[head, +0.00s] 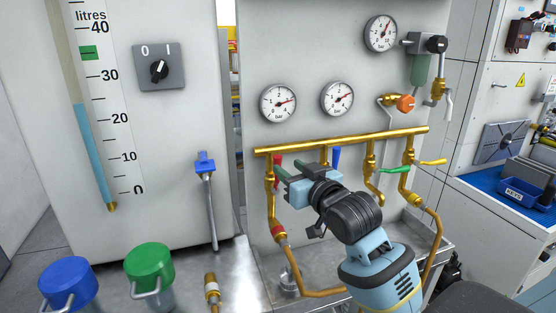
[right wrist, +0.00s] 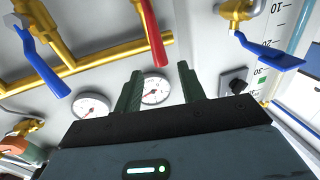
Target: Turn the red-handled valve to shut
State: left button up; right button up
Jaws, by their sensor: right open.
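The red valve handle (head: 277,159) is on the leftmost vertical branch of the brass manifold pipe, partly hidden by my right gripper. In the right wrist view the red handle (right wrist: 153,36) hangs down from its brass pipe, and its lower end appears between the two dark green fingertips. My right gripper (head: 279,177) is open, with its fingers at or just below the handle. I see no grip on the handle, and cannot tell whether either finger touches it. My left gripper is not in view.
A blue handle (head: 336,158), a green handle (head: 394,169) and a yellow handle (head: 433,162) sit along the same manifold (head: 345,142). Several gauges are above. A separate blue-handled tap (head: 205,162) is to the left. Blue (head: 68,282) and green (head: 149,264) lidded containers stand front left.

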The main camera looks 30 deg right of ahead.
aim_at(280, 162)
jog(key=shift+w+d, duration=0.1)
jog(key=shift+w, duration=3.05)
grip_shut()
